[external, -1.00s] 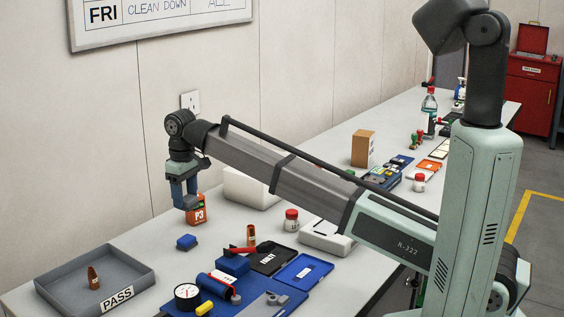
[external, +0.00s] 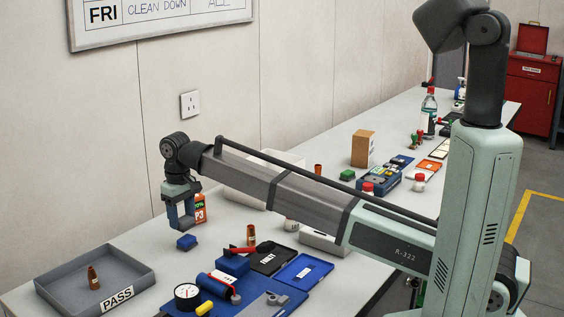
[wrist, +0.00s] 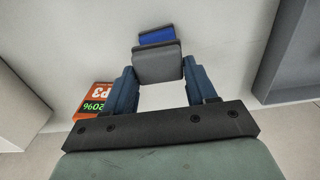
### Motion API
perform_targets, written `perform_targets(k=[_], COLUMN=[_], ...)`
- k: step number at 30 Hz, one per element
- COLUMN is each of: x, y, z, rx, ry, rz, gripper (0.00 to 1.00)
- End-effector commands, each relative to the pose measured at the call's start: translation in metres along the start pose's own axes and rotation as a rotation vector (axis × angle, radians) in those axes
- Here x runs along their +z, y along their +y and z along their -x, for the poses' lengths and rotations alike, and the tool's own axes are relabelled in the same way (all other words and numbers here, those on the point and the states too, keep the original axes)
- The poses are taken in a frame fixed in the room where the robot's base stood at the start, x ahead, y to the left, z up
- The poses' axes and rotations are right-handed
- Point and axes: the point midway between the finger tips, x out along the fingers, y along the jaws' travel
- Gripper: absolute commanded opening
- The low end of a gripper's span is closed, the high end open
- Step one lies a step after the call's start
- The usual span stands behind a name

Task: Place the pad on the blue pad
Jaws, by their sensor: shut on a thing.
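My gripper (external: 182,224) points down over the bench, left of the middle in the external view. In the wrist view, its blue fingers (wrist: 161,88) are shut on a grey pad (wrist: 157,66), gripping it from both sides. The blue pad (external: 187,242) lies on the white bench just below the gripper in the external view. In the wrist view the blue pad (wrist: 156,36) shows just past the grey pad's far edge, and the rest of it is hidden. I cannot tell whether the two pads touch.
An orange P3 box (external: 200,209) stands close behind the gripper. A grey PASS tray (external: 140,270) with a brown cone (external: 93,278) is at the left. A dial gauge (external: 187,294) and a blue open case (external: 302,271) lie in front. Bare bench surrounds the blue pad.

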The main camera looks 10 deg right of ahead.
Motion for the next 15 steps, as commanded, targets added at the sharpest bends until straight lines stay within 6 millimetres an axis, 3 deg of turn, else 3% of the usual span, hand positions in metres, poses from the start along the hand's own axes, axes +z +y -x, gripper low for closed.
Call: perform_targets(k=[7, 15], x=[0.001, 0.0], y=[0.0, 0.0], z=[-0.029, -0.032], rx=[0.0, 0.0], ry=[-0.001, 0.001], rz=[0.0, 0.0], gripper=[0.27, 0.27])
